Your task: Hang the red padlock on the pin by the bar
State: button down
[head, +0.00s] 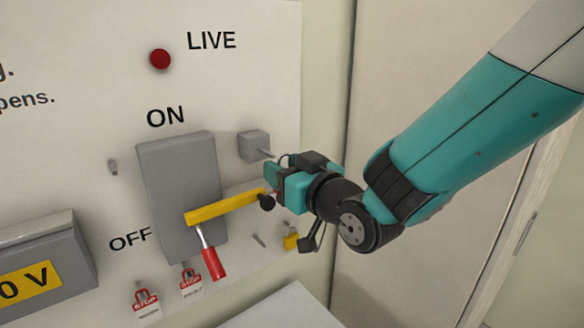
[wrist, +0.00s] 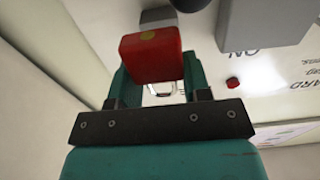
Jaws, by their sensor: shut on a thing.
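My gripper (wrist: 152,88) is shut on the red padlock (wrist: 150,57), a red block with a yellow spot in the wrist view. A thin pale loop, perhaps its shackle, shows between the fingers. In the head view my gripper (head: 272,184) is at the right end of the yellow bar (head: 222,208), and the padlock is hidden. The bar lies across the grey switch box (head: 180,180), with a black knob (head: 267,202) at its right end. A pin sticks out of a grey block (head: 253,145) above the bar. A smaller pin (head: 259,240) is below it.
A red-handled lever (head: 213,263) hangs below the bar. Two red-and-white tags (head: 146,302) hang lower on the panel. A small yellow thing (head: 291,241) is below my gripper. A grey box (head: 45,250) juts out at left. A red lamp (head: 160,59) is above.

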aim_at(260, 158)
jog(key=shift+p+x, duration=0.9)
jog(key=shift+x, duration=1)
jog(key=shift+w+a+f, duration=0.15)
jog(key=shift+w+f, duration=0.05)
jog(key=shift+f, duration=0.1)
jog(key=shift+w+a+b, duration=0.25)
jog(key=shift+w+b, duration=0.1)
jog(key=shift+b, duration=0.55)
jog(key=shift+c, duration=2.4)
grip_release()
